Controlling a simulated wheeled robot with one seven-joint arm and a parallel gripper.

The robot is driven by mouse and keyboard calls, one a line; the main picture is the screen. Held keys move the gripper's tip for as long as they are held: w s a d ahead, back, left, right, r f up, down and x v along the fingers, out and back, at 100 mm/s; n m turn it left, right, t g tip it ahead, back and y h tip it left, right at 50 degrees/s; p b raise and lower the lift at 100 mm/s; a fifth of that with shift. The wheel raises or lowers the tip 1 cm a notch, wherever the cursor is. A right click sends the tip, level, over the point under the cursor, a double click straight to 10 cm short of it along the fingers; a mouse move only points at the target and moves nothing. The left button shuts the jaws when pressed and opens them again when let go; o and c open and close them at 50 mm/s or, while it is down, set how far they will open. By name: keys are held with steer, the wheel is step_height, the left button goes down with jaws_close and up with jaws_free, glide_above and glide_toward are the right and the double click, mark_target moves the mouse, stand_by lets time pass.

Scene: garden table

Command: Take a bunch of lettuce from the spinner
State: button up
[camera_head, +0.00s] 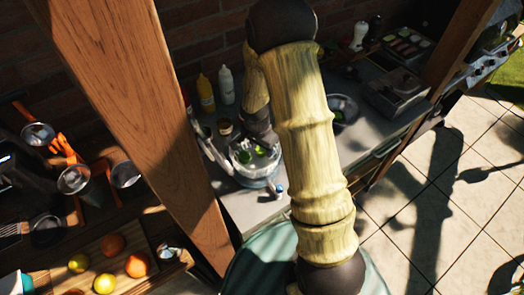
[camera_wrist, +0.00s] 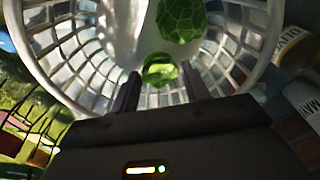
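The salad spinner (camera_head: 254,178) stands on the grey counter in the head view. Its white lattice basket (camera_wrist: 75,50) fills much of the wrist view. One green lettuce bunch (camera_wrist: 160,70) lies low in the basket, between and just beyond my fingertips. A second lettuce bunch (camera_wrist: 181,20) is farther up in the wrist view. My gripper (camera_wrist: 160,78) reaches into the basket with its two dark fingers apart, one on each side of the nearer bunch. I cannot tell whether either finger touches it. In the head view my arm hides part of the counter around the spinner.
A yellow bottle (camera_head: 205,92) and a white bottle (camera_head: 226,86) stand behind the spinner. A wooden post (camera_head: 150,120) rises close on its left. A dark bowl (camera_head: 345,110) is to the right, past my arm. Fruit (camera_head: 137,265) lies on a lower left shelf.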

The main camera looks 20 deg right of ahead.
mark_target(261, 149)
steer(key=c, duration=0.5)
steer(key=shift+c, duration=0.2)
step_height(261, 149, up, 10)
steer(key=b, duration=0.1)
stand_by(0.6)
